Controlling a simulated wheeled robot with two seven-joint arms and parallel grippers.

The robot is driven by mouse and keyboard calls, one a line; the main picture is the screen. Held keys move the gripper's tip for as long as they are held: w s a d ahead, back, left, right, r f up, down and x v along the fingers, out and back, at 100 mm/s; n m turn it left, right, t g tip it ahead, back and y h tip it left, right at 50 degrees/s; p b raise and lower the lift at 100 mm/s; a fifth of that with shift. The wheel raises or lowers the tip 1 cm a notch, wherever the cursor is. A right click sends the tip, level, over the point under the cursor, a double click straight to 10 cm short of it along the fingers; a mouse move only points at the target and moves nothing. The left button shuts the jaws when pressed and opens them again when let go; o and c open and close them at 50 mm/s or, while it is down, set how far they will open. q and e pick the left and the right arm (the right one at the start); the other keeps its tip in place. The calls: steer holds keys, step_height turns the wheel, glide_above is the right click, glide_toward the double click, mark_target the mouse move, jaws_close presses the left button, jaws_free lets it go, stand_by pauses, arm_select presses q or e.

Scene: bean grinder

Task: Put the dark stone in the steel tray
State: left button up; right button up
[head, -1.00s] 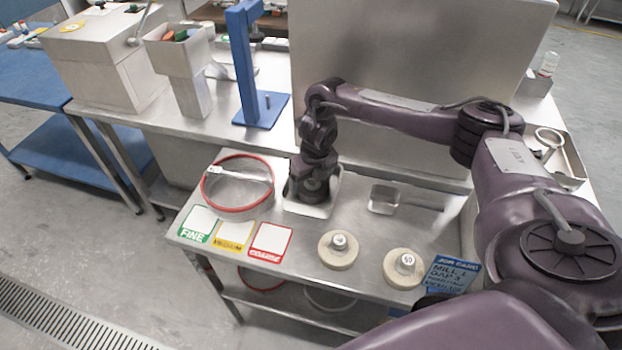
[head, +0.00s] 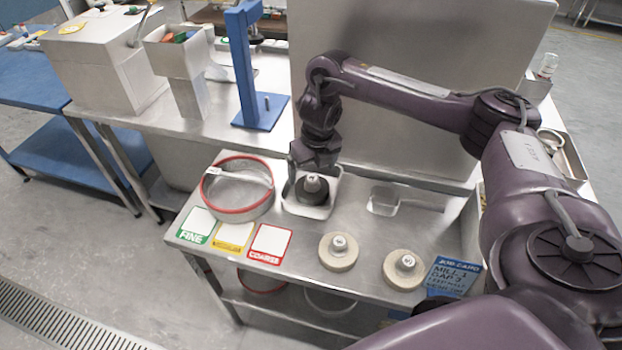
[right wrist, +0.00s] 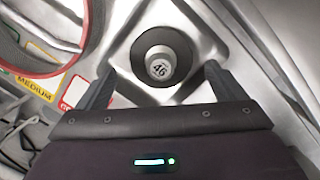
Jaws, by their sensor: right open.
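The dark stone (head: 308,193) sits inside the steel tray (head: 322,213) on the metal table. It is a dark disc with a light knob on top. In the right wrist view the stone (right wrist: 161,56) shows its knob marked 46, inside the tray (right wrist: 120,60). My right gripper (head: 312,170) is above the tray. In the right wrist view its two fingers (right wrist: 158,85) are spread apart and empty, clear of the stone's knob. My left gripper is out of view.
A red-rimmed sieve (head: 238,189) stands left of the tray. FINE, MEDIUM and COARSE cards (head: 269,244) lie in front. Two pale stones (head: 338,252) sit at the table's front right. A small steel scoop (head: 383,200) lies to the right. A blue stand (head: 245,70) rises behind.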

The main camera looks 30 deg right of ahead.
mark_target(315, 180)
steer(key=r, duration=0.2)
steer(key=r+p, duration=0.1)
steer(key=r, duration=0.1)
steer(key=s+r+p, duration=0.1)
steer(key=r, duration=0.1)
stand_by(0.4)
